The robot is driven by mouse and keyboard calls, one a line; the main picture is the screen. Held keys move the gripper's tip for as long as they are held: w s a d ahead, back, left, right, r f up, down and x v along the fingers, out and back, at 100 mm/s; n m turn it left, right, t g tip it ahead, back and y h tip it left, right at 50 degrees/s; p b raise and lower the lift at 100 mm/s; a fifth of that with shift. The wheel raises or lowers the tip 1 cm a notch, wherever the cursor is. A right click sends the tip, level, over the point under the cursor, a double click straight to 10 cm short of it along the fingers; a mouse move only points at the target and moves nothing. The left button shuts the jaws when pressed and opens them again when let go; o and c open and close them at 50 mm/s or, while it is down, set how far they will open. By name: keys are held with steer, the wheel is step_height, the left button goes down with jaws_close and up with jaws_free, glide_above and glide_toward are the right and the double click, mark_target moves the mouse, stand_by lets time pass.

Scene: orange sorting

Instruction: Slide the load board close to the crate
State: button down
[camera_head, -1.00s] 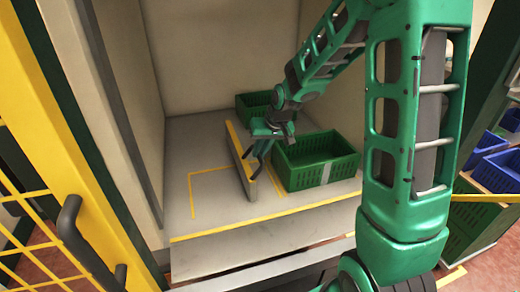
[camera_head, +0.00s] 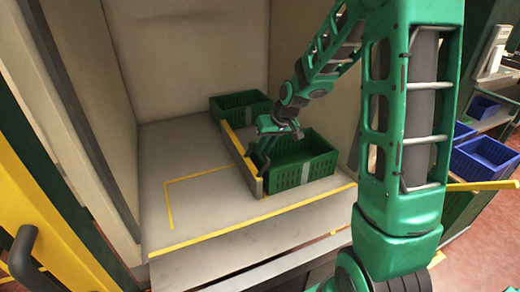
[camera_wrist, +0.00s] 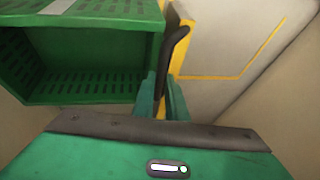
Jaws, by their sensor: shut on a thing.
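The load board (camera_head: 239,153) is an upright grey panel with a yellow top edge, standing along the left side of the front green crate (camera_head: 305,174). Its near end looks very close to the crate; I cannot tell if they touch. My gripper (camera_head: 265,158) is over the board's near part, shut on its dark handle. In the wrist view, my gripper (camera_wrist: 163,100) has its two fingers either side of the handle (camera_wrist: 172,60); the crate (camera_wrist: 85,88) is at left. The crate looks empty inside.
A second green crate (camera_head: 228,107) stands behind, at the back of the bay. The grey floor left of the board is clear, with a yellow marked outline (camera_head: 168,200). A pale wall closes the left side. Blue bins (camera_head: 485,158) are outside at right.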

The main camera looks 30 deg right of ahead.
steer(key=c, duration=1.8)
jaws_free()
steer(key=shift+w+r, duration=0.15)
steer(key=shift+w, duration=0.05)
steer(key=shift+o, duration=0.2)
steer(key=shift+s, duration=0.1)
steer(key=v, duration=1)
steer(key=shift+r, duration=0.25)
steer(key=shift+s, duration=0.1)
steer(key=s+d+m+g+h, duration=0.1)
steer(key=s+d+m+g, duration=0.1)
steer(key=s, duration=1.4)
steer(key=s+d+m+g, duration=0.2)
steer(key=s+d+m, duration=0.1)
steer(key=s, duration=1.3)
steer(key=shift+s+f+m+g+h, duration=0.3)
steer(key=shift+g+h, duration=0.1)
